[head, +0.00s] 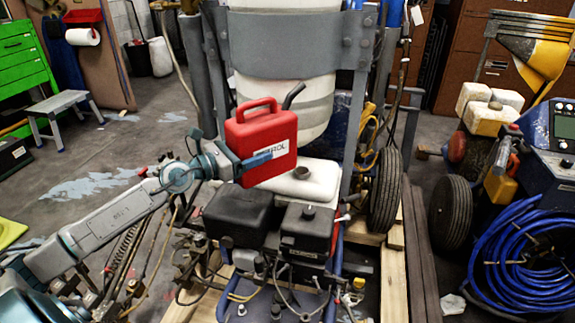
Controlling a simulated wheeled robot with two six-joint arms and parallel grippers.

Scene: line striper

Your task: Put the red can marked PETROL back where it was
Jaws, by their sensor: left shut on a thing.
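The red can (262,128) has a white label, of which the letters "ROL" show, a handle on top and a dark spout at its upper right. My left gripper (252,162) is shut on the red can, with a finger across its front that hides part of the label. The can is upright, in front of a big white tank, and appears to be held above the engine. The white fuel tank (300,182) with a dark cap sits just below and to the right of the can. My right gripper is not in view.
The line striper's frame (295,50) and white paint tank (290,100) stand behind the can. Black engine covers (238,212) lie below. A wheel (385,192) and blue hose coil (520,260) are at the right. A grey step stool (60,102) stands on open floor at the left.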

